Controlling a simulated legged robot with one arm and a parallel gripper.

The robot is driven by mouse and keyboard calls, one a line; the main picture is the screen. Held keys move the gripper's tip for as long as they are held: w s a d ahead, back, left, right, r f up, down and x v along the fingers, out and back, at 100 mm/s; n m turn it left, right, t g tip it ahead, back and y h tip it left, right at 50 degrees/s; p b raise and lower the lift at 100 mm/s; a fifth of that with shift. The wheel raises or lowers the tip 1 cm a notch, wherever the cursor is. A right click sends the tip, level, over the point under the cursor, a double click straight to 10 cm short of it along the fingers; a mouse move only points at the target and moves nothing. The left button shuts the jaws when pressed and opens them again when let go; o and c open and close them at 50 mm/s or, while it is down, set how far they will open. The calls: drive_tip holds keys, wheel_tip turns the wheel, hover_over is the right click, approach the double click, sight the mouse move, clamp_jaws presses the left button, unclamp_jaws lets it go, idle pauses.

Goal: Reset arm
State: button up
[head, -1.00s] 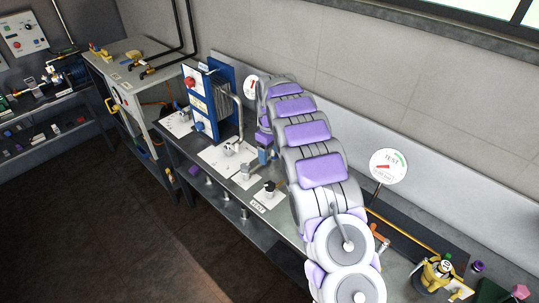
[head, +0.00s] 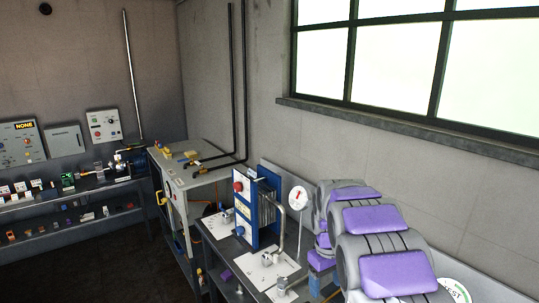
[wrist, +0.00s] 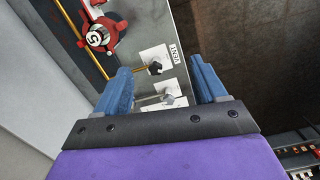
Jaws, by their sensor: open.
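My gripper (wrist: 163,84) is open and empty in the wrist view, its two blue fingers apart above the bench top. Between and beyond the fingers are a black knob (wrist: 154,68) on a white plate labelled VENT and a silver fitting (wrist: 168,97) on another white plate. No contact with either shows. In the head view my grey and purple arm reaches out over the bench from the lower right. My gripper (head: 320,280) shows there only as a small blue part, partly hidden by the arm.
A blue-framed plate unit (head: 258,208) with a bent pipe and a round gauge (head: 299,198) stand near the arm. A grey cabinet (head: 190,170) is further back. A red-handled valve (wrist: 98,38) is at the wrist view's upper left. The dark floor (head: 110,270) at left is clear.

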drive_tip(key=s+a+f+m+g+b, duration=0.1)
drive_tip(key=s+m+b, duration=0.3)
drive_tip(key=s, duration=3.5)
drive_tip(key=shift+s+a+f+m+b, duration=0.15)
drive_tip(key=shift+s+f+m+b, duration=0.2)
drive_tip(key=shift+m, duration=0.35)
